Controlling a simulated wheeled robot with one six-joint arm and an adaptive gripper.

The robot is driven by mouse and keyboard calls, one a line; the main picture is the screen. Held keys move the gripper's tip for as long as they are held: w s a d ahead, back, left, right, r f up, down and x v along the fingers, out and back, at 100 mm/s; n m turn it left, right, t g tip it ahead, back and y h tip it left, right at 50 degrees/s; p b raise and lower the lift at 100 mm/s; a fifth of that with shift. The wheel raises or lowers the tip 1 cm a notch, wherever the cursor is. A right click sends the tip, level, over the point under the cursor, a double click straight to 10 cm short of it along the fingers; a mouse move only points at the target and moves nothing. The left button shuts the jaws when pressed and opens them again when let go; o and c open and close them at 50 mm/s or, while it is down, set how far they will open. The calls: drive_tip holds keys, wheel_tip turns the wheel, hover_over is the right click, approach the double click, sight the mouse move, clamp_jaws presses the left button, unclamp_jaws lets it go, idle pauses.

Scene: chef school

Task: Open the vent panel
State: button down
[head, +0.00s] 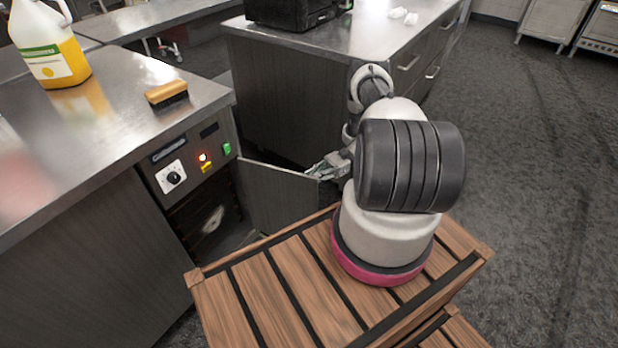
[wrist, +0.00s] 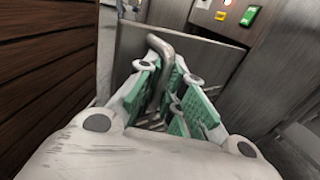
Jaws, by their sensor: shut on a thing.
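The vent panel (head: 275,196) is a grey metal door on the front of the counter unit, below the control panel. It stands swung outward, and the dark inside of the unit (head: 208,222) shows to its left. In the wrist view the panel (wrist: 208,62) fills the upper middle, with a bent metal handle (wrist: 160,46) on it. My gripper (head: 322,170) is at the panel's free edge in the head view. In the wrist view its green-padded fingers (wrist: 167,88) are closed around the handle. The lower part of the handle is hidden between the fingers.
The control panel has a knob (head: 173,177), a red light and a green switch (head: 227,149). A yellow jug (head: 48,55) and a brush (head: 167,94) stand on the left counter. Another counter (head: 285,95) is close behind my gripper. Open floor (head: 530,170) lies to the right.

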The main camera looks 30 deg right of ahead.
drive_tip(key=shift+d+r, duration=0.1)
idle(0.3)
drive_tip(key=c, duration=1.5)
unclamp_jaws()
drive_tip(key=shift+w, duration=0.1)
drive_tip(key=d, duration=0.7)
drive_tip(key=shift+w+d, duration=0.2)
drive_tip(key=shift+w, duration=0.15)
